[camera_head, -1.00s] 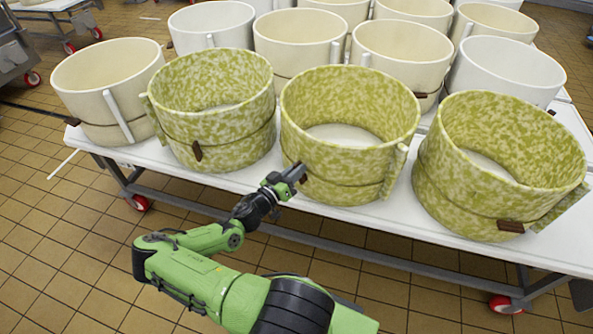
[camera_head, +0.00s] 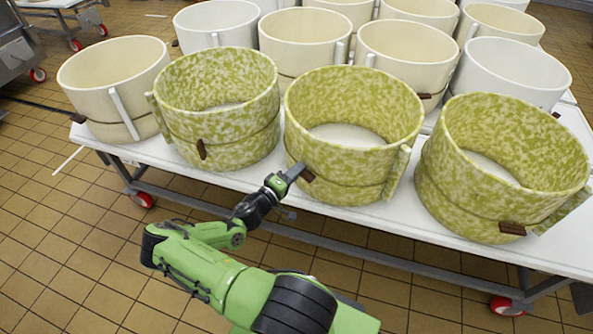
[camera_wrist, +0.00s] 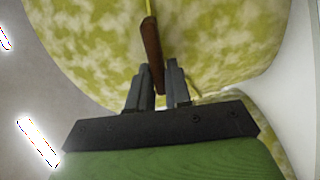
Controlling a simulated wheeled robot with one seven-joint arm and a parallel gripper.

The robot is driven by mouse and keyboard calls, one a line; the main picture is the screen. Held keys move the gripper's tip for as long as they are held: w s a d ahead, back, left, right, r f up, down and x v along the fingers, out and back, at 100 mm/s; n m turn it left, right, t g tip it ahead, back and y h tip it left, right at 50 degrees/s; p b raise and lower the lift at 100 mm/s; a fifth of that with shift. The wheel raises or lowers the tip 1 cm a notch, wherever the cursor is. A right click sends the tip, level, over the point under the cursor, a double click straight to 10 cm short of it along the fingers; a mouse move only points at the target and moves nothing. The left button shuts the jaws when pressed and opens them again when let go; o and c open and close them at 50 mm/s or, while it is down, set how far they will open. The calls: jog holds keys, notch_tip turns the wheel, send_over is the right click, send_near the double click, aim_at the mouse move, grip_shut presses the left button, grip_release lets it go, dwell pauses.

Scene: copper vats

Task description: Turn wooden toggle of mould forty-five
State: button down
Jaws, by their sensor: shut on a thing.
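The middle green-and-cream speckled mould (camera_head: 350,105) stands at the front edge of the white table; I can read no number on it. A brown wooden toggle (camera_head: 308,174) sits on the cord around its lower front left. My gripper (camera_head: 297,171) is at this toggle. In the wrist view the toggle (camera_wrist: 151,45) lies almost upright in the picture, slightly tilted, its lower end between the two fingers of my gripper (camera_wrist: 160,88). The fingers are shut on it. The speckled wall (camera_wrist: 215,40) is close behind.
Speckled moulds stand to the left (camera_head: 218,105) and right (camera_head: 500,165), each with its own toggle. Several plain cream and white moulds fill the white table (camera_head: 240,187) behind. Tiled floor (camera_head: 60,260) is free in front.

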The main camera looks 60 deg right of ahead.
jog(key=shift+f+n, duration=0.25)
jog(key=shift+n, duration=1.05)
jog(key=c, duration=1.1)
grip_release()
jog(key=shift+c, duration=0.2)
jog(key=p+v, duration=0.2)
jog(key=v, duration=1.3)
jog(key=shift+a, duration=0.35)
jog(key=shift+w, duration=0.15)
jog(key=shift+r+p, duration=0.1)
jog(key=shift+p, duration=0.2)
